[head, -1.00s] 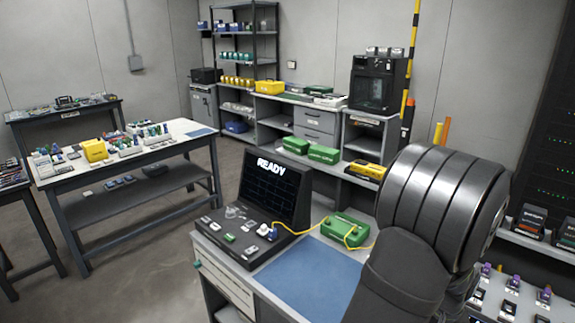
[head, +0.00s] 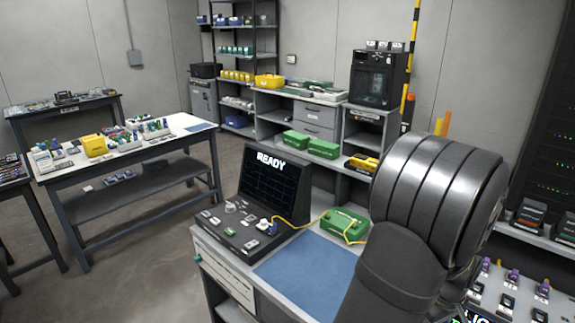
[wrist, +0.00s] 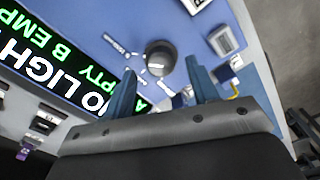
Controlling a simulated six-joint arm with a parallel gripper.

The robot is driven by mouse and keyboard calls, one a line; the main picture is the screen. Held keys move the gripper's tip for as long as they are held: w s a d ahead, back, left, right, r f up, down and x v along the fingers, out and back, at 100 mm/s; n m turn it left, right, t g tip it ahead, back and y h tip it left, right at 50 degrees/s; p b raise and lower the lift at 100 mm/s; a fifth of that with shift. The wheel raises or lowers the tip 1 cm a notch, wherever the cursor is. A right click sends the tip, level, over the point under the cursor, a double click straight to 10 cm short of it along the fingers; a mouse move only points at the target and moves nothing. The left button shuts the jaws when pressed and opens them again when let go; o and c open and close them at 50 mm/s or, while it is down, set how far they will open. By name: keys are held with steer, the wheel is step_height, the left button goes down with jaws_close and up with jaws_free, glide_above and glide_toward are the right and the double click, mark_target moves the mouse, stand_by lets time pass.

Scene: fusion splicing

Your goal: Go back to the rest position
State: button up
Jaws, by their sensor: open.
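My gripper (wrist: 162,95) shows in the wrist view as two blue fingers, spread apart with nothing between them. Below it lies a blue mat (wrist: 140,25) with a dark round cup (wrist: 160,57) and small white labelled pieces. In the head view my arm fills the right side and hides the gripper. The splicer (head: 245,225) stands on the bench with its screen (head: 275,185) reading READY. A yellow fibre (head: 295,226) runs from it to a green case (head: 343,226).
A blue mat (head: 305,275) on the bench is clear. A display strip (wrist: 75,60) with green and white lettering lies beside the mat in the wrist view. A small grey device (wrist: 224,41) sits on the mat's right. Side tables and shelves stand further back.

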steer(key=shift+r, duration=2.3)
steer(key=o, duration=1)
steer(key=shift+a, duration=0.1)
steer(key=s+a+r+m, duration=0.3)
steer(key=a+r+m, duration=0.5)
steer(key=r+m, duration=0.4)
steer(key=shift+m, duration=0.3)
steer(key=f, duration=1)
steer(key=shift+w+d+f, duration=0.2)
steer(key=shift+f, duration=0.2)
